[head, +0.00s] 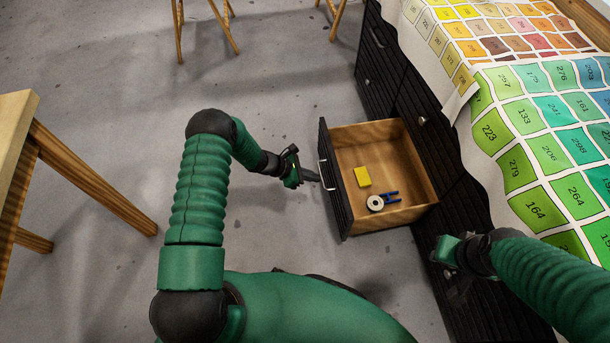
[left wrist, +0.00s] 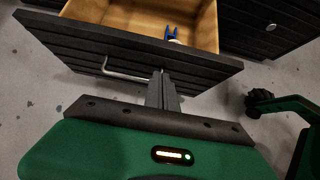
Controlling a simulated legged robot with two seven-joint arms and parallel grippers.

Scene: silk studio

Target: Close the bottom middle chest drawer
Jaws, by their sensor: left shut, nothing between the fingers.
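The open drawer (head: 388,140) juts out from the black chest (head: 375,60), with a dark slatted front and a wooden inside. Its front carries a pale bar handle (head: 327,174). My left gripper (head: 316,178) is shut and empty, its fingertips at the outer face of the drawer front beside the handle. In the left wrist view the shut fingers (left wrist: 162,90) reach the drawer front (left wrist: 130,50) just right of the handle (left wrist: 120,76); whether they touch cannot be told. My right gripper (head: 455,268) is by the chest front at lower right; its fingers are unclear.
A yellow block (head: 362,177), a white roll (head: 375,203) and a blue item (head: 393,198) lie in the drawer. A numbered colour cloth (head: 545,150) covers the chest top. A wooden table (head: 80,170) stands at left. The grey floor before the drawer is clear.

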